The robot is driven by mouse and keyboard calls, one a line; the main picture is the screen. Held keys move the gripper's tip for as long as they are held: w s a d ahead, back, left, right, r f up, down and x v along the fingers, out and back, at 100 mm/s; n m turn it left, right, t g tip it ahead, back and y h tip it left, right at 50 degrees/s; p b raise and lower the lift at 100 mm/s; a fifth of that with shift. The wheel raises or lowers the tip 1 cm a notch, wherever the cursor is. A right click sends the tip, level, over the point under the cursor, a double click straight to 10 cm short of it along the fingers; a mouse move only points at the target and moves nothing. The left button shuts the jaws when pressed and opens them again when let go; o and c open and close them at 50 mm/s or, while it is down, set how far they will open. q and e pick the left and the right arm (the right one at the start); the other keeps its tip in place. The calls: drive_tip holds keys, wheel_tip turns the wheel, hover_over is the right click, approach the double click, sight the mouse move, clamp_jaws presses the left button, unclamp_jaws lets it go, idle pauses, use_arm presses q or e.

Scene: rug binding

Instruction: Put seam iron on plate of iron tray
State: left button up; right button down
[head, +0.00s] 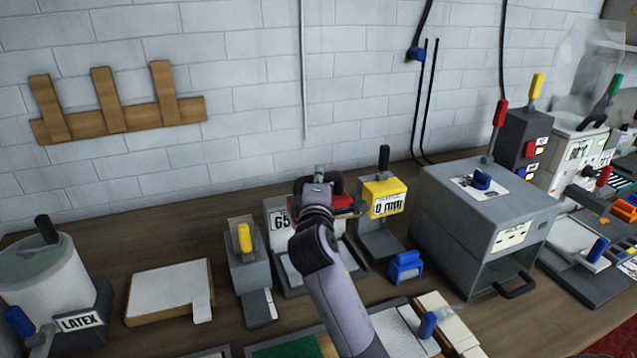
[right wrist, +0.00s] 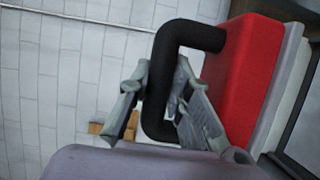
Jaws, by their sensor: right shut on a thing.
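The seam iron (head: 339,203) has a red body and a black loop handle. My right gripper (right wrist: 165,108) is shut on the handle; in the right wrist view the red body (right wrist: 240,80) and a pale sole lie to its right. In the head view the right gripper (head: 320,182) and arm hide part of the iron. The grey iron tray (head: 290,282), with a "65" label, stands under and around the iron. Its plate is mostly hidden, and I cannot tell whether the iron touches it. My left gripper is not in view.
A grey device with a yellow knob (head: 245,238) stands close to the left, a yellow-topped gauge (head: 382,200) close to the right. A blue item (head: 405,266) and a large grey box (head: 480,215) are further right. A white-topped board (head: 168,288) lies left.

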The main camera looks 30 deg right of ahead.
wheel_tip(320, 180, down, 10)
drive_tip(key=shift+r+b, duration=0.1)
drive_tip(key=shift+b, duration=0.25)
drive_tip(key=shift+f+b, duration=0.35)
drive_tip(key=shift+f, duration=1.9)
drive_tip(key=shift+f, duration=0.15)
drive_tip(key=c, duration=1.8)
unclamp_jaws()
drive_tip(key=shift+f, duration=0.15)
drive_tip(key=o, duration=0.3)
drive_tip(key=shift+o, duration=0.2)
drive_tip(key=shift+s+a, duration=0.1)
